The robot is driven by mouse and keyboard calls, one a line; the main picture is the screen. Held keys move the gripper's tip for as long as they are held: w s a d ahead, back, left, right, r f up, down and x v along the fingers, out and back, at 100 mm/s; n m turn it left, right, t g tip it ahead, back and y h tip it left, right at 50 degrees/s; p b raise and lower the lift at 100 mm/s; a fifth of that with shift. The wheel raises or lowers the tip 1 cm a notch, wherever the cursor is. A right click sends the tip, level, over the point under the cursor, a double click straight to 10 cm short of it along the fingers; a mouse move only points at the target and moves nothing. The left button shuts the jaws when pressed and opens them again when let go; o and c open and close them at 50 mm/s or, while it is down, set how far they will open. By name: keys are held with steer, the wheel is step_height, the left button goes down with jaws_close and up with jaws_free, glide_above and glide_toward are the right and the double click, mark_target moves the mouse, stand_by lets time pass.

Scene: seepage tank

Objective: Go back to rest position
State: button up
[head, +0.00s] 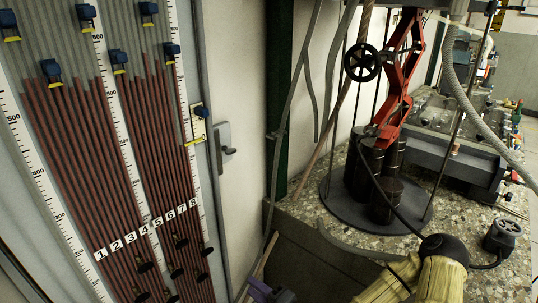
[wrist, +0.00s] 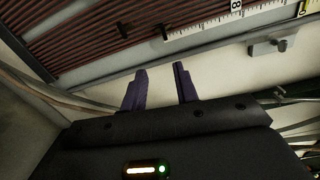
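My gripper (head: 268,293) shows at the bottom edge of the head view, partly cut off, low in front of the white wall and beside the stone-topped bench. In the wrist view my gripper (wrist: 161,70) has its two purple fingers apart, with nothing between them. Pale wall surface lies behind the fingers. Much of the arm is outside the head view.
A panel of red tubes (head: 100,170) with white scales stands at left. A stone-topped bench (head: 320,205) at right bears dark cylinders (head: 387,201) and a red jack (head: 396,85). Hoses hang between them.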

steer(key=s+d+f+n+g+h, duration=0.3)
steer(key=d+f+n+g+h, duration=0.3)
steer(key=f+n+g, duration=0.15)
steer(key=s+d+r+n+h, duration=0.2)
steer(key=d+r+h, duration=0.55)
steer(key=d, duration=0.35)
steer(key=s+d+r+p, duration=0.1)
steer(key=s+r+p, duration=0.1)
steer(key=r+p, duration=1.1)
steer(key=s+d+r+g+p, duration=0.1)
steer(key=s+r+p, duration=0.1)
steer(key=r+p, duration=1.2)
steer(key=w+v, duration=0.1)
steer(key=v, duration=0.7)
steer(key=shift+w+r, duration=0.3)
steer(key=shift+r, duration=0.2)
steer(key=shift+d, duration=0.1)
